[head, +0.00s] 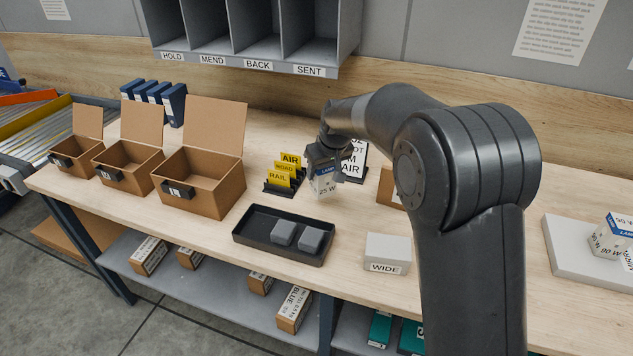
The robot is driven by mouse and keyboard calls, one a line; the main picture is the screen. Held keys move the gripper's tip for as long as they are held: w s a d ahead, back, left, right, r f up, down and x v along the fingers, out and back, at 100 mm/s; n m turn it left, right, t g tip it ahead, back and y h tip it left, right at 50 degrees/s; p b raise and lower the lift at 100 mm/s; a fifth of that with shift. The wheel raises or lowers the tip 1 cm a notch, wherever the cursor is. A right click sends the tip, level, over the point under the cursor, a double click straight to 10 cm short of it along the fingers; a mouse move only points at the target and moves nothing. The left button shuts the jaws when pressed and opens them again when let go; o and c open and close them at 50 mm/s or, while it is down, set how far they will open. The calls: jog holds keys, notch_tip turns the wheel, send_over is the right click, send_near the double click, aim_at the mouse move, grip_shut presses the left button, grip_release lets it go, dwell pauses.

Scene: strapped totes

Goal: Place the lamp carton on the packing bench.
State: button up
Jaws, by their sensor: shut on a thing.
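My gripper (325,160) points down over the packing bench (352,217) and is shut on a lamp carton (325,185). The carton is small and white with a blue LAMP band and "25 W" on its face. It looks about upright; its top is partly hidden by my gripper. I cannot tell whether its base touches the wooden bench top or hangs just above it. More white and blue lamp cartons (615,231) stand on a pale slab at the right.
Beside the held carton are yellow AIR, ROAD and RAIL cards (282,172) at left and a sign (355,163) behind. A black tray (262,241) with two grey blocks and a WIDE block (387,254) lie in front. Open brown boxes (208,188) stand left.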

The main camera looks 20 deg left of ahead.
jog(key=shift+a+f, duration=0.4)
jog(key=shift+a, duration=0.3)
jog(key=shift+f, duration=2)
jog(key=shift+f, duration=0.1)
jog(key=o, duration=1)
